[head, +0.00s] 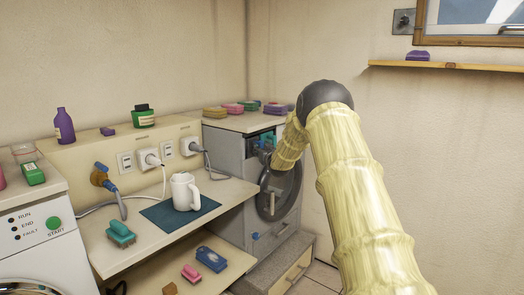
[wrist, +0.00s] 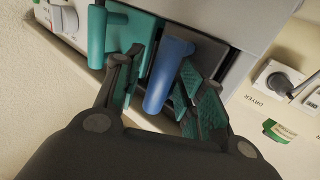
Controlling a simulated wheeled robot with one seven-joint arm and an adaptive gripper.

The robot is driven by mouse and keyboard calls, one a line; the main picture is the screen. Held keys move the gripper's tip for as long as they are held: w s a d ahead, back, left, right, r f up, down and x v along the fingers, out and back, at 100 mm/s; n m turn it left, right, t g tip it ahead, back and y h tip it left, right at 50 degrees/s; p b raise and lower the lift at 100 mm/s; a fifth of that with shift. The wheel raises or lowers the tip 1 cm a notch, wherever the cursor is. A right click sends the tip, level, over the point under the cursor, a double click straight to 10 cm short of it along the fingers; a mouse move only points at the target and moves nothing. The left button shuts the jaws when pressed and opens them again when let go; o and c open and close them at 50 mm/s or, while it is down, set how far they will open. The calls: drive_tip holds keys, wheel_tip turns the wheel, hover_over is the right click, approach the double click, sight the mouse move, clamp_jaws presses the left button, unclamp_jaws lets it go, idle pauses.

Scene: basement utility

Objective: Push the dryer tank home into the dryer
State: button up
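The dryer (head: 232,152) is the grey machine with a round dark door at the back corner. In the wrist view, two pull fronts sit in its top part: a teal one with a teal handle (wrist: 97,38) and a dark one with a blue handle (wrist: 165,78). I cannot tell for certain which is the dryer tank. My gripper (wrist: 166,66) is open, its teal-padded fingers on either side of the blue handle; contact is unclear. In the head view my arm reaches to the dryer's upper front and mostly hides the gripper.
Sponges (head: 233,108) lie on the dryer top. A wall socket (wrist: 278,82) labelled DRYER is nearby.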

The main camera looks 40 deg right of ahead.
idle(0.3)
drive_tip(key=v, duration=1.2)
drive_tip(key=shift+f, duration=0.1)
idle(0.5)
